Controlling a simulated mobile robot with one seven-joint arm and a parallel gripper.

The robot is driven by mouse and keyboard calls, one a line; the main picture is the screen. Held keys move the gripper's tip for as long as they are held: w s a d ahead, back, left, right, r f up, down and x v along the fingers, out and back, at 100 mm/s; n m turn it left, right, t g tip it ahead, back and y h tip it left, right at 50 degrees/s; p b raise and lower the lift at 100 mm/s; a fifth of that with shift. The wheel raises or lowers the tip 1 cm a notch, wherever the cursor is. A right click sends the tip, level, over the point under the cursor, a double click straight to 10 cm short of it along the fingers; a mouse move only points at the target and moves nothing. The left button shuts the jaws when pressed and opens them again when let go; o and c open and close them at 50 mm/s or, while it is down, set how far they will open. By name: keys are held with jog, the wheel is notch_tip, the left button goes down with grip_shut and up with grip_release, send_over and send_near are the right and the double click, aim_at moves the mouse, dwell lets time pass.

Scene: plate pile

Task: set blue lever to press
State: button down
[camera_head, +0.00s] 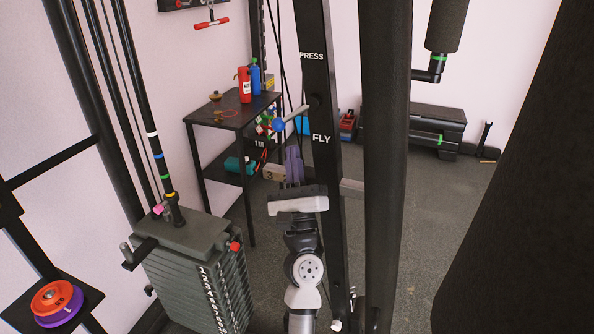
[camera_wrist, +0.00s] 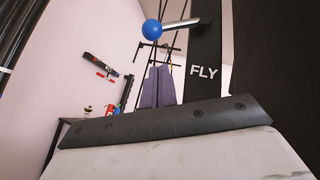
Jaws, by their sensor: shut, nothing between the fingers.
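The blue lever has a round blue knob (camera_head: 278,125) on a metal rod that runs to a pivot on a black upright. In the head view the rod slopes down and left from the pivot, with the knob a little above the height of the FLY label (camera_head: 321,139). The PRESS label (camera_head: 311,56) is higher on the upright. In the wrist view the blue knob (camera_wrist: 152,30) is at the top, above the purple fingers. My gripper (camera_head: 293,155) is shut and empty, pointing up just below the knob; it also shows in the wrist view (camera_wrist: 158,72). They appear apart.
A black upright beam (camera_head: 387,180) stands right of my arm. A weight stack (camera_head: 197,262) is at lower left. A shelf (camera_head: 226,113) behind holds a red bottle (camera_head: 244,86) and a blue bottle (camera_head: 255,75). Open floor (camera_head: 450,185) lies to the right.

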aim_at(294, 115)
jog(key=shift+a+r+p, duration=0.4)
jog(key=shift+r+p, duration=0.1)
jog(key=shift+r, duration=0.2)
jog(key=shift+a+r+p, duration=0.35)
jog(key=shift+r+p, duration=0.1)
jog(key=shift+r, duration=0.25)
jog(key=shift+a+f+m+h+b, duration=0.15)
jog(key=shift+m+h+b, duration=0.25)
jog(key=shift+b, duration=0.2)
